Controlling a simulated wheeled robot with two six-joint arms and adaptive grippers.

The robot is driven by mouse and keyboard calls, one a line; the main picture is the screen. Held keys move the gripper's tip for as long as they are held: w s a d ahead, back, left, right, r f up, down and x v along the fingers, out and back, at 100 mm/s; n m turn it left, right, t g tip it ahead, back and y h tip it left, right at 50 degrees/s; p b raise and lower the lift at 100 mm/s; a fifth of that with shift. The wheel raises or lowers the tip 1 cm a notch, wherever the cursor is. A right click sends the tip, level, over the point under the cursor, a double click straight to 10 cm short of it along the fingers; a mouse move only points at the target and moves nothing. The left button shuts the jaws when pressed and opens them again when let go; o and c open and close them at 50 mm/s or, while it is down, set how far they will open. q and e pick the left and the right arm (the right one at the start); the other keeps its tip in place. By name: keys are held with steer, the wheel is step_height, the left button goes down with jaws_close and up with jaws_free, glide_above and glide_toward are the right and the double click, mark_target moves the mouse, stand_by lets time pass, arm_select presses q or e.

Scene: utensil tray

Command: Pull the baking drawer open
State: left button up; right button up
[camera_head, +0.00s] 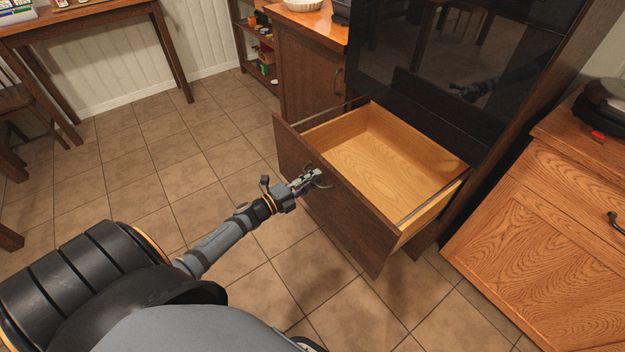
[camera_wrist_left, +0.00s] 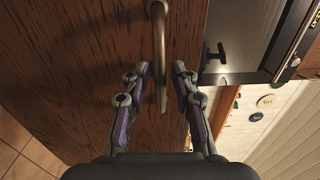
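The baking drawer (camera_head: 338,218) is a dark-fronted wooden drawer below the black oven glass. It is pulled far out, and its pale wood inside (camera_head: 375,155) is empty. Its curved metal handle (camera_wrist_left: 160,45) shows in the left wrist view and runs down between my left fingers. My left gripper (camera_head: 308,180) is at the handle on the drawer front. In the left wrist view its two fingers (camera_wrist_left: 160,78) are apart, one on each side of the handle, with gaps showing beside it. My right gripper is not in view.
A black oven front (camera_head: 440,60) rises behind the drawer. A wooden cabinet (camera_head: 560,220) stands to the right, with a dark appliance (camera_head: 603,105) on top. A lower cabinet (camera_head: 308,75) stands to the left of the oven. The tiled floor (camera_head: 150,160) before the drawer is clear.

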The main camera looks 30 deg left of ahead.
arm_select(q)
steer(key=v, duration=1.2)
stand_by(0.3)
